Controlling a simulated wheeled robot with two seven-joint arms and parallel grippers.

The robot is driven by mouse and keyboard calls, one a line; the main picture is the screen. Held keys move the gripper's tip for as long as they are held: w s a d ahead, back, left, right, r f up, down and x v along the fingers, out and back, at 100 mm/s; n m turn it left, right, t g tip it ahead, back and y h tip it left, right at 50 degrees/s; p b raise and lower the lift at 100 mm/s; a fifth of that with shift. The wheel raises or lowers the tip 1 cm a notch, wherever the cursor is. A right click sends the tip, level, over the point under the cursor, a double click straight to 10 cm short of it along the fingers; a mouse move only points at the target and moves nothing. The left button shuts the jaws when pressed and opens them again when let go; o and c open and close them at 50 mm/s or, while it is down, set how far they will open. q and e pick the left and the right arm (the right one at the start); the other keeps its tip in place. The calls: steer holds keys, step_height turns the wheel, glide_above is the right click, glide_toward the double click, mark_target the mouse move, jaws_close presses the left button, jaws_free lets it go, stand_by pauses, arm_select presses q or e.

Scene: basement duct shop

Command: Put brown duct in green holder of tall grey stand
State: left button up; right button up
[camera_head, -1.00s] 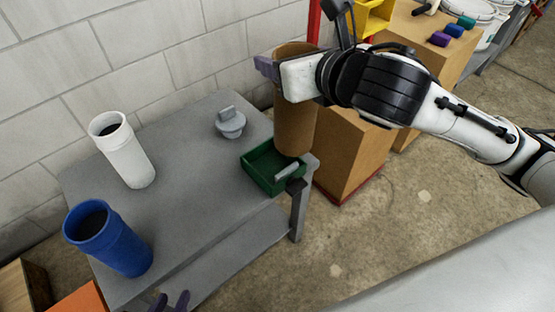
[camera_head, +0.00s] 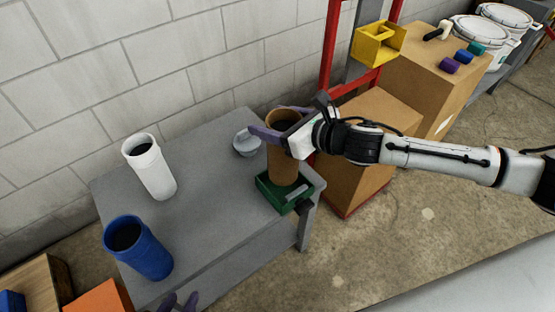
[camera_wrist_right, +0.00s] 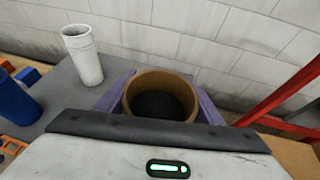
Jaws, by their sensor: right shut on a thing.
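The brown duct (camera_head: 281,168) is an upright, open-topped tube at the right corner of the tall grey stand (camera_head: 215,215). Its lower end meets the green holder (camera_head: 268,195), a shallow square tray on that corner, and appears to be inside the walls; the very bottom is hidden. My right gripper (camera_head: 283,122) is shut around the duct's upper part. In the right wrist view, the duct's round mouth (camera_wrist_right: 160,80) shows between the purple fingers. My left gripper (camera_head: 179,302) shows only its purple fingertips at the bottom edge, apart and empty.
A white duct (camera_head: 150,168), a blue duct (camera_head: 138,248) and a grey capped fitting (camera_head: 246,143) stand on the grey top. A cardboard box (camera_head: 365,150) and red frame (camera_head: 331,50) are close behind the right corner. A block wall runs behind.

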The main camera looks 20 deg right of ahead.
step_height(320, 180, down, 7)
steer(key=b, duration=0.2)
steer(key=o, duration=1.7)
steer(key=shift+f, duration=0.1)
steer(key=shift+c, duration=0.2)
steer(key=v, duration=1.2)
steer(key=shift+p, duration=0.45)
